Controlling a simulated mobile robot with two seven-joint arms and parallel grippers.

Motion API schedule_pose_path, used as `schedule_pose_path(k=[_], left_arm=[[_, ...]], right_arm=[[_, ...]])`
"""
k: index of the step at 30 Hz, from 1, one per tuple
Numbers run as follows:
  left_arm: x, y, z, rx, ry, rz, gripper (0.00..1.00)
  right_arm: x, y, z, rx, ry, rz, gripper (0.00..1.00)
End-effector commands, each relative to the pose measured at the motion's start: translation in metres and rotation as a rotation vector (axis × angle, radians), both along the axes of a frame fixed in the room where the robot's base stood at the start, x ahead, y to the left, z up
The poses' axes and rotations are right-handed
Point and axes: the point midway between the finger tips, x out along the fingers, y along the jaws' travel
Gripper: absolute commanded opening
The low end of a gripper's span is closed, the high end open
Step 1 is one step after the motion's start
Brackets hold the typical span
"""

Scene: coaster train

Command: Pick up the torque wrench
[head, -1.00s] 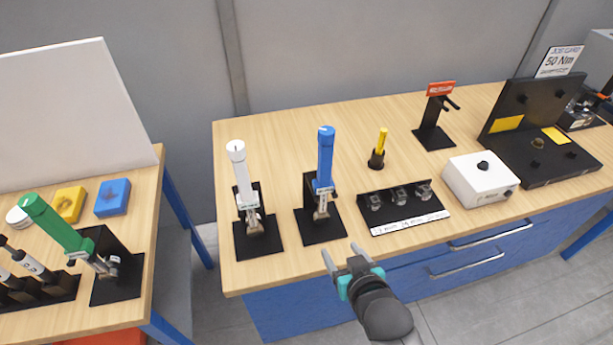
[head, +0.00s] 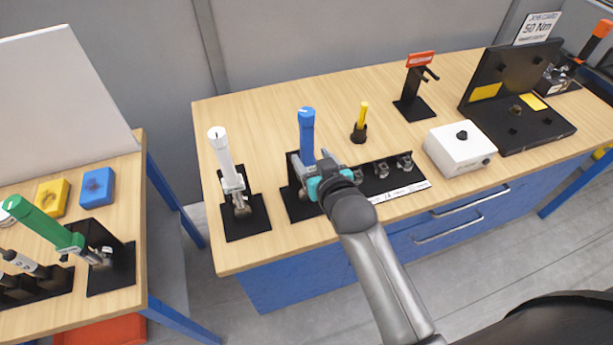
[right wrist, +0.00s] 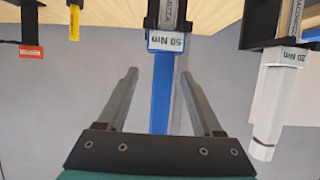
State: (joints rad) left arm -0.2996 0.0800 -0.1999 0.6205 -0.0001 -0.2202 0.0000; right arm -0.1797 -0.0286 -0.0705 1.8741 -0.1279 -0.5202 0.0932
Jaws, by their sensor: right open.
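A blue torque wrench (head: 307,132) stands upright in a black stand (head: 301,208) near the front of the bench. In the right wrist view the blue wrench (right wrist: 163,95) bears a "50 Nm" label and shows between the fingers. My right gripper (head: 308,157) is open around the lower part of its blue handle; contact cannot be told. A white torque wrench (head: 226,160) stands in its own black stand to the left. A green torque wrench (head: 45,223) leans in a stand on the left table. My left gripper is not in view.
To the right of the blue wrench are a low black rack (head: 400,186) with small metal parts, a yellow-handled tool (head: 363,115) and a white box (head: 458,150). The bench middle is partly clear.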

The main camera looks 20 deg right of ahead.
Motion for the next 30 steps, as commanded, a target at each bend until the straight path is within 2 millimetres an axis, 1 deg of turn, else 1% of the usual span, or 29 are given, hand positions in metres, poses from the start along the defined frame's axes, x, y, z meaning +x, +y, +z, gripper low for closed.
schedule_pose_path(k=[3, 8, 10, 18, 21, 24, 30], left_arm=[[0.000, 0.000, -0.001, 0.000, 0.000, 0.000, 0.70], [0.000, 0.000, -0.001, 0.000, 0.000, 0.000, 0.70], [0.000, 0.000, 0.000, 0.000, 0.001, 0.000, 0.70], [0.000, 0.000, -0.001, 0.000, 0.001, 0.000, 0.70], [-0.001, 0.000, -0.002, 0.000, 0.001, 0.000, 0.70], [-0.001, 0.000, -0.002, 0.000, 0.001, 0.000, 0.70], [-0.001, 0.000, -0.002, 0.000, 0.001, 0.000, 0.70]], right_arm=[[0.009, 0.000, -0.003, 0.001, 0.000, 0.000, 0.68], [0.014, 0.001, -0.006, 0.001, 0.001, 0.000, 0.68], [0.019, 0.001, -0.007, 0.001, 0.000, 0.000, 0.68], [0.047, 0.005, -0.020, 0.001, -0.001, 0.001, 0.68], [0.054, 0.005, -0.024, 0.001, 0.000, 0.001, 0.68], [0.058, 0.005, -0.025, 0.001, 0.000, 0.001, 0.68], [0.058, 0.005, -0.026, 0.001, 0.000, 0.001, 0.68]])
